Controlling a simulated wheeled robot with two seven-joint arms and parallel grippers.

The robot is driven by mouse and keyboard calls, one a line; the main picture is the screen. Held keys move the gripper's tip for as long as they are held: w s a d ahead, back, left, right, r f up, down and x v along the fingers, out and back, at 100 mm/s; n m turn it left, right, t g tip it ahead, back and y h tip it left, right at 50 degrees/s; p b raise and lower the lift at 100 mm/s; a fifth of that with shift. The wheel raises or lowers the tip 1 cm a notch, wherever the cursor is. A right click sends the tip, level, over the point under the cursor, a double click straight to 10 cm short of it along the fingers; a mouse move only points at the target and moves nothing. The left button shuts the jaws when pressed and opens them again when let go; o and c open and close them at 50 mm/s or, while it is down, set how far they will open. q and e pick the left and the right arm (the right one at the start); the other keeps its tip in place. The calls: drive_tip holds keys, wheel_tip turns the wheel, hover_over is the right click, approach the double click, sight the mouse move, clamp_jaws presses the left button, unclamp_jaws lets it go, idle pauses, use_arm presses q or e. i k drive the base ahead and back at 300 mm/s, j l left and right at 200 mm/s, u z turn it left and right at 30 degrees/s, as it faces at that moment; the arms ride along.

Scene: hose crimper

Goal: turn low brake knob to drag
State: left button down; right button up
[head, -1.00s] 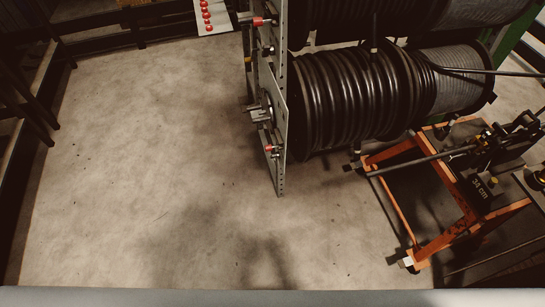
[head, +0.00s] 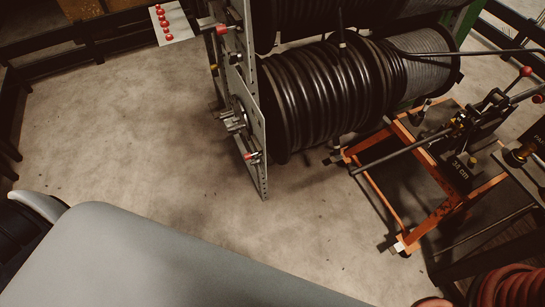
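A small red-tipped knob (head: 252,156) sits low on the perforated upright frame (head: 254,110) of the hose reel stand, near the lower reel (head: 318,95). It is too small to tell its setting. A second red knob (head: 222,29) sits higher on the same frame, at the upper reel. A grey metal hub fitting (head: 232,120) shows between them on the frame's left side. Neither of my grippers is in the head view, and nothing touches the knobs.
An orange wheeled frame (head: 385,205) carrying a black tool stands right of the reels. A red hose coil (head: 508,288) is at the lower right. A panel with several red balls (head: 168,28) is at the top left. Bare floor (head: 130,150) lies left of the stand.

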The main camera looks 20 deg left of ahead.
sight(257, 161)
drive_tip(key=i+j+z, duration=0.15)
drive_tip(key=j+z, duration=0.3)
drive_tip(key=j, duration=0.55)
drive_tip(key=j+z, duration=0.45)
drive_tip(key=j, duration=0.55)
